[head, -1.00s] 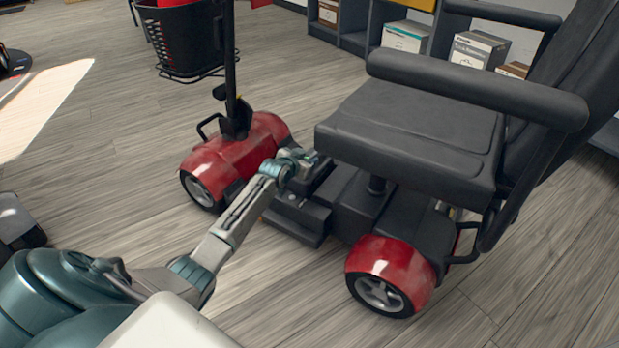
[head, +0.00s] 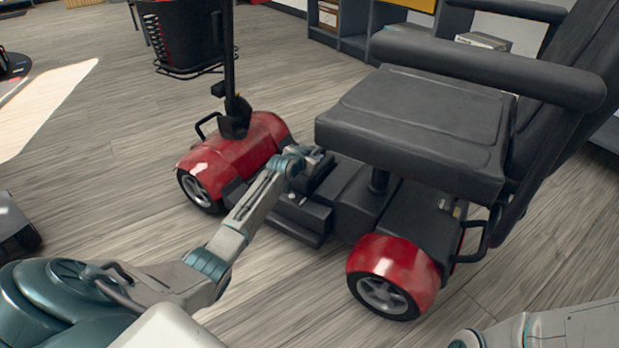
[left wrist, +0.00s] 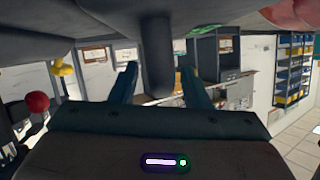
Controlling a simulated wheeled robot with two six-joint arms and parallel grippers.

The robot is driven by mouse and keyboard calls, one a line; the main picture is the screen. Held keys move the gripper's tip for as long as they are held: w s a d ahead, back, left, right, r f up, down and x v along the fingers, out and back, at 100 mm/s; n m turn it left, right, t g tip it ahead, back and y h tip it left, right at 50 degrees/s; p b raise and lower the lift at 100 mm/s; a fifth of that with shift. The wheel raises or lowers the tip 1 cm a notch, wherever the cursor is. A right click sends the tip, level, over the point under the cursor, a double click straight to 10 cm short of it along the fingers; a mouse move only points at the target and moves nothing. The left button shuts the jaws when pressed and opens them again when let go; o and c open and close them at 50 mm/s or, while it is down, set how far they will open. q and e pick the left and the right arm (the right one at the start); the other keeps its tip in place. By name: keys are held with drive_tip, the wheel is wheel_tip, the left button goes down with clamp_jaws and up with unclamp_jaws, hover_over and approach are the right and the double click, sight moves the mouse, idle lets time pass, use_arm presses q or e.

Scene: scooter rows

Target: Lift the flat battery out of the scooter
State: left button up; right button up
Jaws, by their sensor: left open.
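The scooter (head: 410,115) has a black seat, red fenders and a black deck, and stands turned partly away. My left gripper (head: 318,158) is open and reaches low over the deck, at the front edge of the seat; its fingertips are partly lost against the dark parts. In the left wrist view its two teal fingers (left wrist: 156,86) stand apart, with a dark upright post (left wrist: 157,55) showing between them. A black box-like body (head: 352,196) sits under the seat. I cannot tell whether it is the flat battery. My right gripper is out of view.
The steering column (head: 229,60) and a black basket (head: 183,38) rise at the front. The seat and armrest (head: 490,70) overhang the deck. Part of my right arm (head: 565,325) shows at the lower right. Shelves (head: 345,28) stand behind; the left floor is mostly clear.

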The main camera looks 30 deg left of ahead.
use_arm(q)
clamp_jaws()
idle(1.3)
drive_tip(key=shift+w+r, duration=0.1)
drive_tip(key=shift+r, duration=0.15)
